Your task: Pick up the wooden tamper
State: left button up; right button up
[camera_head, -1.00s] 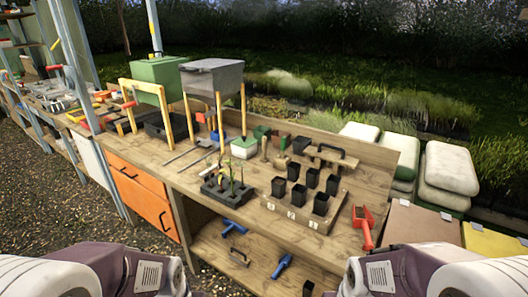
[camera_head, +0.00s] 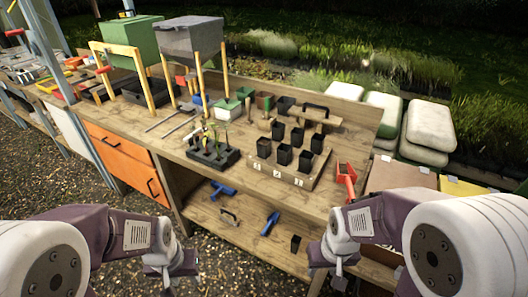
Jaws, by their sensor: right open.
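A flat wooden board with a black handle on top, which looks like the wooden tamper (camera_head: 316,117), lies at the back of the wooden bench (camera_head: 185,150), behind the black pots.
A wooden rack (camera_head: 262,169) of several black pots stands in front of the tamper. A dark seedling tray (camera_head: 213,157) is left of it, and a red scoop (camera_head: 346,179) is at the right. Stilted boxes (camera_head: 190,41) rise at the left. Blue tools lie on the lower shelf (camera_head: 250,222).

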aim_at(249, 121)
jog(key=i+j+u, duration=0.35)
jog(key=i+j, duration=0.15)
jog(key=i, duration=0.35)
